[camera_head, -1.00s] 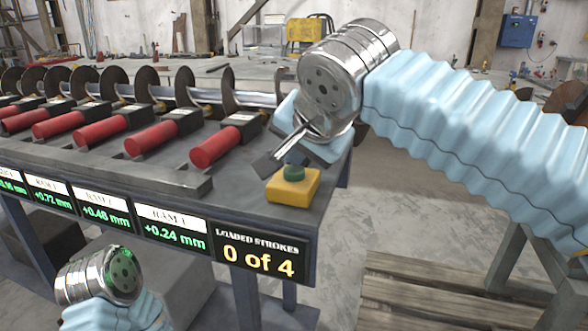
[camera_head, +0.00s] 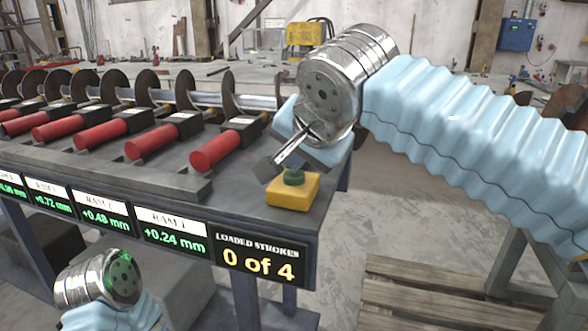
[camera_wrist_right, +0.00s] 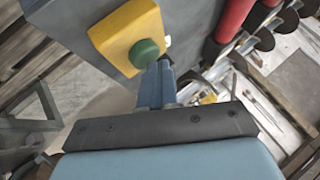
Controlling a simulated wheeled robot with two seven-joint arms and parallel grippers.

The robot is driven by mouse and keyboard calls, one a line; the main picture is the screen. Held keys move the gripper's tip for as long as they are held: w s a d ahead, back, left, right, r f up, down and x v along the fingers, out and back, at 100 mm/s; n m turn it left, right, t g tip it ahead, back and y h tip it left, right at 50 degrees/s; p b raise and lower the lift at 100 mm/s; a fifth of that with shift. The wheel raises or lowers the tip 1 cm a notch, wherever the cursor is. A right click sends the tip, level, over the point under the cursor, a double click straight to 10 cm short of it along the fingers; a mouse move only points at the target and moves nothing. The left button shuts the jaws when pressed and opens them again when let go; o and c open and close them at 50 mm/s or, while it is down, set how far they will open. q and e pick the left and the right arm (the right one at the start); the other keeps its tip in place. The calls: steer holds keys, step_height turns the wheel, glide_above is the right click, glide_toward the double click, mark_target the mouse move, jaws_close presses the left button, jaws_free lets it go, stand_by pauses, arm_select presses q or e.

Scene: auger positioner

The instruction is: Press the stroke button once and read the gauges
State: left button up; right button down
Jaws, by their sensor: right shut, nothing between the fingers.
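The stroke button is a green cap (camera_head: 294,177) on a yellow box (camera_head: 292,193) at the bench's near right corner. My right gripper (camera_head: 272,165) is shut and empty, its tips just above and beside the cap; contact cannot be told. In the right wrist view the fingers (camera_wrist_right: 155,84) point at the green cap (camera_wrist_right: 143,53), close to its edge. The gauges on the bench front read +0.24 mm (camera_head: 175,241), +0.48 mm (camera_head: 105,219) and +0.72 mm (camera_head: 52,200); the leftmost is cut off. The strokes display (camera_head: 259,262) reads 0 of 4. My left gripper's fingers are out of view.
Several red cylinders (camera_head: 214,151) with black blocks line the bench (camera_head: 250,215) left of the button. Behind them lies a long auger (camera_head: 236,90) with dark discs. A wooden pallet (camera_head: 425,285) lies on the floor at the right.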

mark_target(297, 175)
steer(key=shift+r+p, duration=0.35)
steer(key=shift+r, duration=0.25)
step_height(297, 175, up, 3)
steer(key=p, duration=0.3)
steer(key=shift+r, duration=0.1)
steer(key=shift+r+b, duration=0.2)
steer(key=shift+b, duration=0.1)
steer(key=shift+r, duration=0.7)
